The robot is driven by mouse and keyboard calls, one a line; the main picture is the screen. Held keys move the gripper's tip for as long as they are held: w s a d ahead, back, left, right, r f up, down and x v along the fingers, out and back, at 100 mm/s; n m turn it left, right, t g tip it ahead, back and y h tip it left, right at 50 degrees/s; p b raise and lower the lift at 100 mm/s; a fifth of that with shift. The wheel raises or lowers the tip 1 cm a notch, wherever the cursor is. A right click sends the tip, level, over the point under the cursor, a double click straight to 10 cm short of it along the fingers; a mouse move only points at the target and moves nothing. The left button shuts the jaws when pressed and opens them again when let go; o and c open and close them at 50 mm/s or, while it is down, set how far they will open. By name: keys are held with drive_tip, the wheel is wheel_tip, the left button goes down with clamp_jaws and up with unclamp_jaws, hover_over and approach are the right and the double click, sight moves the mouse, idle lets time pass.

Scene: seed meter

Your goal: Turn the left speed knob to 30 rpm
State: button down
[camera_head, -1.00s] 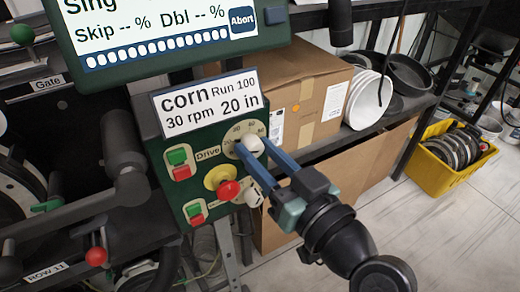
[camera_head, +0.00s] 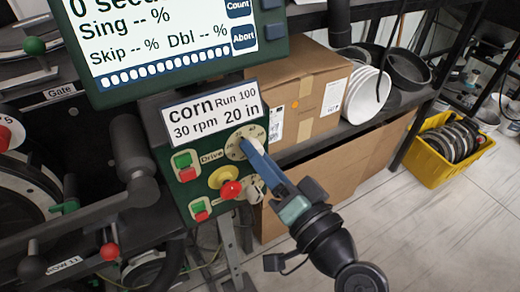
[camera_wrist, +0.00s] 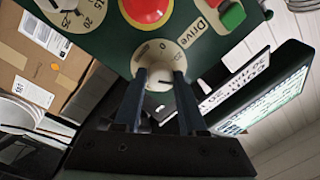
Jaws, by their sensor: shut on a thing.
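The speed knob's pale round dial (camera_head: 232,149) sits beside the "Drive" label on the green control box, below the sign. My gripper (camera_head: 247,147) is at this dial, its blue fingers seen nearly edge-on and covering the knob in the head view. In the wrist view the dial (camera_wrist: 163,48) shows a "0" near its top, and the white knob (camera_wrist: 160,80) is between the fingertips of my gripper (camera_wrist: 159,76). The gripper is shut on the knob. The fingers hide most of the scale, so I cannot read the setting.
A sign (camera_head: 212,112) reads "corn, Run 100, 30 rpm, 20 in". A red stop button (camera_head: 230,190) on yellow is just below the dial; another dial (camera_wrist: 85,14) marked 15, 20, 25 is nearby. A screen (camera_head: 165,40) overhangs above. A cardboard box (camera_head: 300,85) stands behind.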

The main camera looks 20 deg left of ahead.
drive_tip(key=shift+m, duration=0.4)
drive_tip(key=shift+c, duration=2.4)
unclamp_jaws()
drive_tip(key=b+v, duration=0.1)
drive_tip(key=v, duration=1.2)
drive_tip(key=shift+a, duration=0.1)
